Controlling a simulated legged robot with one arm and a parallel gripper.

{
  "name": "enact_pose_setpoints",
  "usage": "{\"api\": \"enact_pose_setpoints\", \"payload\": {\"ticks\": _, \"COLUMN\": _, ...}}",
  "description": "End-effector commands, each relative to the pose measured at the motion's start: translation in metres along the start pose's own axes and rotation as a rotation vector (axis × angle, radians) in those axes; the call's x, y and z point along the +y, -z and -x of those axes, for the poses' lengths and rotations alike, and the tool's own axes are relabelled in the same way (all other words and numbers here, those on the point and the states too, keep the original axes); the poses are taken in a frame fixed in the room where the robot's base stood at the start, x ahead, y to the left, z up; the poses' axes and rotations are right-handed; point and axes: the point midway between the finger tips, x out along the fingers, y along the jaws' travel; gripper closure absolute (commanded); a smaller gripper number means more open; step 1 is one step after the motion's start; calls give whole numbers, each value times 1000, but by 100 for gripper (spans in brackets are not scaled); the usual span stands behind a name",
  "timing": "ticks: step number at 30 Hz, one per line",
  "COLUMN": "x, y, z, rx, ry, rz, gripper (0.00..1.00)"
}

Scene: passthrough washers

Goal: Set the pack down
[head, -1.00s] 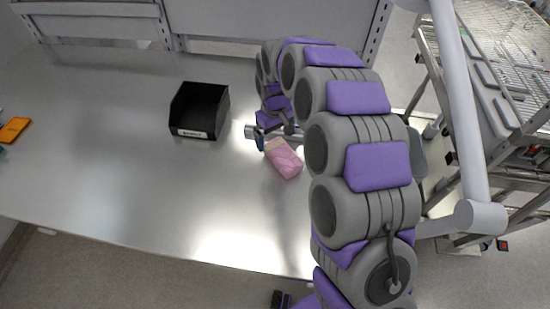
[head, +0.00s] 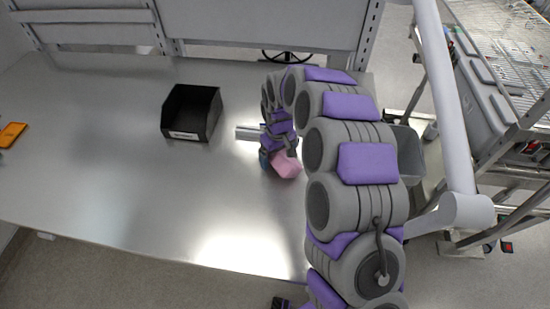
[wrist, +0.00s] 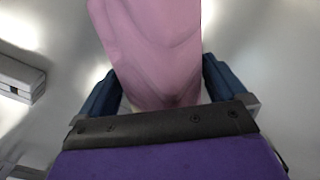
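The pack is pink. In the head view the pack (head: 287,165) shows below my gripper (head: 274,157), over the right part of the metal table, partly hidden by the gripper. In the wrist view the pack (wrist: 155,45) lies between the two blue fingers of my gripper (wrist: 160,80) and reaches out past them at the top. The fingers appear to press on both its sides. I cannot tell whether its underside touches the table.
A black open bin (head: 192,112) stands on the table (head: 110,190) left of the gripper. A grey bar-like object (head: 249,132) lies just left of my wrist. An orange item (head: 12,134) is at the far left. A wire rack cart (head: 500,110) stands at right. The table's front is clear.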

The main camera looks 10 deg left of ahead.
Motion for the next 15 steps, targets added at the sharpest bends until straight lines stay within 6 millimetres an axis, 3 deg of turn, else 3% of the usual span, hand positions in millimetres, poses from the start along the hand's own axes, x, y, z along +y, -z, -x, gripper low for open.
{"api": "enact_pose_setpoints", "payload": {"ticks": 2, "x": -2, "y": 4, "z": 0, "rx": 2, "ry": -5, "rz": 2, "gripper": 10}}
{"api": "enact_pose_setpoints", "payload": {"ticks": 15, "x": -4, "y": 7, "z": 3, "rx": 7, "ry": -12, "rz": 3, "gripper": 52}}
